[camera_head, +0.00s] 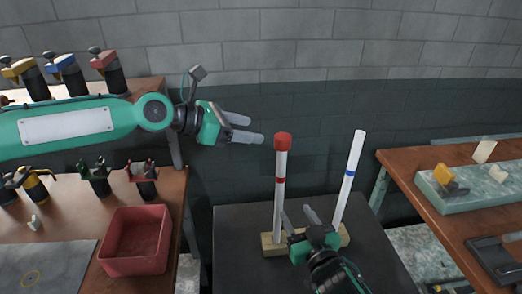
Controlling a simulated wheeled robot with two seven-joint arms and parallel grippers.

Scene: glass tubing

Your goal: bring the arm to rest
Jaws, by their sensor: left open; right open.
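My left gripper (254,128) reaches in from the left, high in front of the grey wall. It is open and empty, with its fingers pointing right, above and left of the red-capped tube. My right gripper (299,213) comes up from the bottom, open, in front of the wooden block (270,248). Its fingers are between the two tubes in the picture, and I see nothing between them. A white tube with a red cap and red band (280,200) stands nearly upright at the block's left. A white tube with a blue band (352,157) leans right at the block's right end.
The block is on a dark table (235,222). At left, a wooden bench (180,188) holds a red bin (108,268), a grey mat (65,258) and several coloured clamp-like tools. At right, another bench (400,163) carries a pale green slab (465,201) and a dark tray (490,260).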

